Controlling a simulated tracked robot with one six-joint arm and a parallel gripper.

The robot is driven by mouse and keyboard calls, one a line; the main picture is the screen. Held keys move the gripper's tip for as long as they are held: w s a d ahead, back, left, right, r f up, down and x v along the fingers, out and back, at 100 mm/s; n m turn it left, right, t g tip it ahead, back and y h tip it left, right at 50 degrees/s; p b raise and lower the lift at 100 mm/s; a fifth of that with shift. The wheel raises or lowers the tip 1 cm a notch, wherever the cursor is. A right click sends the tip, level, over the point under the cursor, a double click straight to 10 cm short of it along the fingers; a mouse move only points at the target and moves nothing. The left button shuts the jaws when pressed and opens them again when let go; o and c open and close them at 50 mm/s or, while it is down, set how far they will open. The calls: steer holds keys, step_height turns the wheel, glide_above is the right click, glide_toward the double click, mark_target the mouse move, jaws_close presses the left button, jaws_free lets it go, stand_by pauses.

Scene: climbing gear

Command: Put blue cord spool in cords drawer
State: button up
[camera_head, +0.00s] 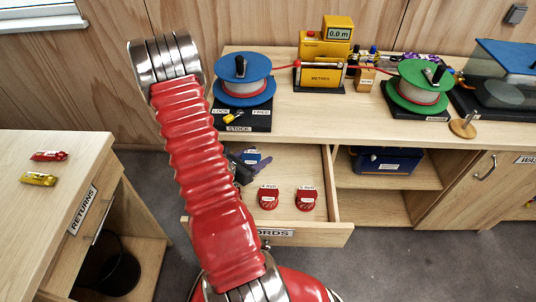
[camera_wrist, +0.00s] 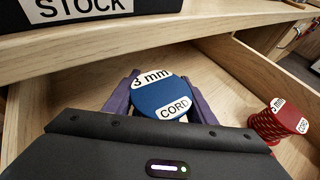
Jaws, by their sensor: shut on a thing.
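The blue cord spool (camera_wrist: 158,97), labelled "3 mm CORD", sits between the purple fingers of my gripper (camera_wrist: 160,100) in the wrist view. My gripper is shut on it. In the head view the blue spool (camera_head: 254,157) shows inside the open cords drawer (camera_head: 282,234), partly hidden behind my red arm. I cannot tell whether the spool touches the drawer floor. Two red cord spools stand in the drawer to its right, one nearer (camera_head: 268,197) and one farther right (camera_head: 306,198).
The bench above the drawer holds a blue-flanged reel (camera_head: 243,65) on a STOCK base, a yellow metre counter (camera_head: 322,77) and a green reel (camera_head: 420,85). A blue box (camera_head: 386,160) sits on the shelf to the right. The RETURNS counter (camera_head: 40,215) at left carries red and yellow items.

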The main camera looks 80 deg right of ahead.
mark_target(268, 154)
steer(key=shift+x, duration=1.55)
steer(key=shift+f, duration=0.2)
steer(key=shift+s+d+f, duration=0.1)
steer(key=shift+s+d, duration=0.05)
steer(key=shift+s+d+f, duration=0.35)
steer(key=shift+d+f, duration=0.3)
steer(key=shift+d, duration=0.15)
steer(key=shift+s+d+f, duration=0.1)
steer(key=shift+d+f, duration=0.25)
steer(key=shift+d, duration=0.05)
steer(key=shift+f, duration=0.1)
steer(key=o, duration=1.1)
